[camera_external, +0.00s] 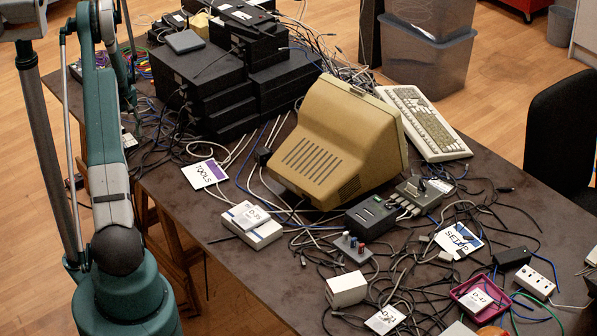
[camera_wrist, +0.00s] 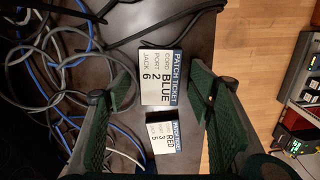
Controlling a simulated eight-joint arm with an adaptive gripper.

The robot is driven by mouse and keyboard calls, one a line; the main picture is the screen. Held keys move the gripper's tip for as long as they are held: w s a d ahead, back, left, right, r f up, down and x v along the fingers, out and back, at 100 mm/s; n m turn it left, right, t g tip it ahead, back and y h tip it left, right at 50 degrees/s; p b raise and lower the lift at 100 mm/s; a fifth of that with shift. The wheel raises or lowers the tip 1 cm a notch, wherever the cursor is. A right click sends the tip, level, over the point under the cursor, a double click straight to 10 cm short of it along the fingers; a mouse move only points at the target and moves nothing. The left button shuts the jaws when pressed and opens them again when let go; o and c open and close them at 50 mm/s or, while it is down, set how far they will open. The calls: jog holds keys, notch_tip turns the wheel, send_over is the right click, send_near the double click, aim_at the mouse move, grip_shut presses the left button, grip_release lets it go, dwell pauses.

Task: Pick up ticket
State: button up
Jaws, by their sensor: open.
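In the wrist view, a white patch ticket with a blue header strip (camera_wrist: 161,82) reads cord BLUE, port 2, jack 6. It lies between the green fingers of my open gripper (camera_wrist: 160,70), with a gap on each side. A second, smaller-looking ticket (camera_wrist: 138,134) lies below it in the picture and reads RED, port 3, jack 5. Neither is held. How high the fingers stand above the tickets is hard to tell.
White, grey and blue cables (camera_wrist: 60,60) lie left of the tickets, and a dark cable runs above them. The table edge and wooden floor (camera_wrist: 255,55) are at right. The external view shows black boxes (camera_external: 205,80), a beige monitor (camera_external: 330,140) and a TOOLS card (camera_external: 205,173).

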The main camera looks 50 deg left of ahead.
aim_at(135, 141)
jog(key=shift+c, duration=0.5)
jog(key=c, duration=1)
jog(key=shift+o, duration=0.2)
notch_tip(135, 141, up, 10)
jog(key=p, duration=0.1)
dwell(0.4)
